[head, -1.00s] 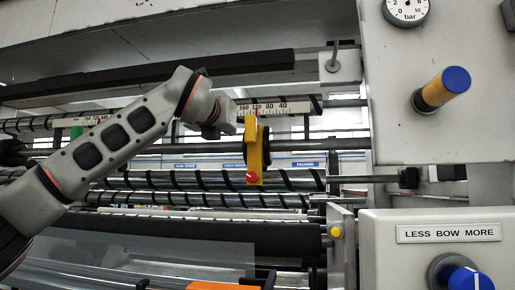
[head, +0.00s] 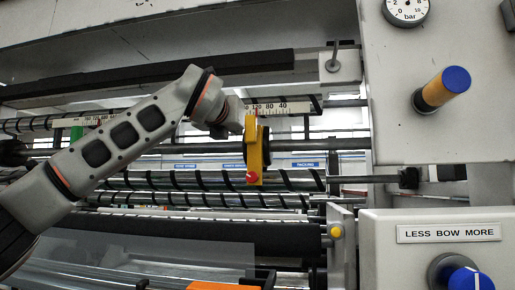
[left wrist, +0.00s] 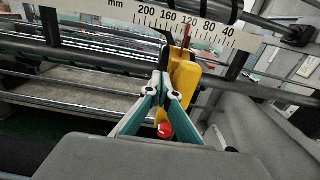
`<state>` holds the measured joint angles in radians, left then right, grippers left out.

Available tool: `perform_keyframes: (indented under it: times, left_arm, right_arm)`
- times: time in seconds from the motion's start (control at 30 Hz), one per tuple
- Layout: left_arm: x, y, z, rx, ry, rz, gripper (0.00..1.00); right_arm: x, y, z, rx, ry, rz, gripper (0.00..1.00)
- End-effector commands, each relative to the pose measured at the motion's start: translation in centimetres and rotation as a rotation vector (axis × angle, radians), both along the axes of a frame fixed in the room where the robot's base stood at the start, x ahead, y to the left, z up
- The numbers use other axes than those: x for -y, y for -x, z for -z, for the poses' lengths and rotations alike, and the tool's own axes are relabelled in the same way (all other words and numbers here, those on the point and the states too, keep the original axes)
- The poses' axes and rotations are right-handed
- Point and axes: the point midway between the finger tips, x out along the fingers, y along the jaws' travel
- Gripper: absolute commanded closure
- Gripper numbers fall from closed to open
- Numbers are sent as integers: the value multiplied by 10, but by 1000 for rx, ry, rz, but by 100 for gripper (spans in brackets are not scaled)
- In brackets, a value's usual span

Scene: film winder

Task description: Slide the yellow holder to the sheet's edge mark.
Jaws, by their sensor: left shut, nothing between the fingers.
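The yellow holder (head: 254,152) hangs upright on a rail below the white millimetre scale (head: 284,108), with a red knob (head: 253,177) at its lower end. In the left wrist view the holder (left wrist: 184,82) has a thin red pointer (left wrist: 186,36) at its top, near the 120 figure on the scale (left wrist: 150,14). My left gripper (left wrist: 163,84) is shut and empty, its tips close against the holder's left side; whether they touch is unclear. In the head view its fingers are mostly hidden. The sheet's edge mark cannot be made out. My right gripper is not in view.
Spiral-striped rollers (head: 205,180) run across below the holder. A bracket with a lever (head: 334,65) stands right of the scale. Grey machine panels (head: 440,110) fill the right side. A clear film (head: 150,255) lies at the lower left.

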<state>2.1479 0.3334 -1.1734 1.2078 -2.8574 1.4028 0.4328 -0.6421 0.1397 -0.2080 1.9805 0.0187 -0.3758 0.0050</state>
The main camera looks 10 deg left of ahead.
Motion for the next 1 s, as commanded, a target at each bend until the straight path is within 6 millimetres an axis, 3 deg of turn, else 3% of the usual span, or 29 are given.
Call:
perform_keyframes:
  times: [1.0]
  left_arm:
    - [14, 1, 0, 0, 0, 2, 100]
  right_arm:
    - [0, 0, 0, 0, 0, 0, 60]
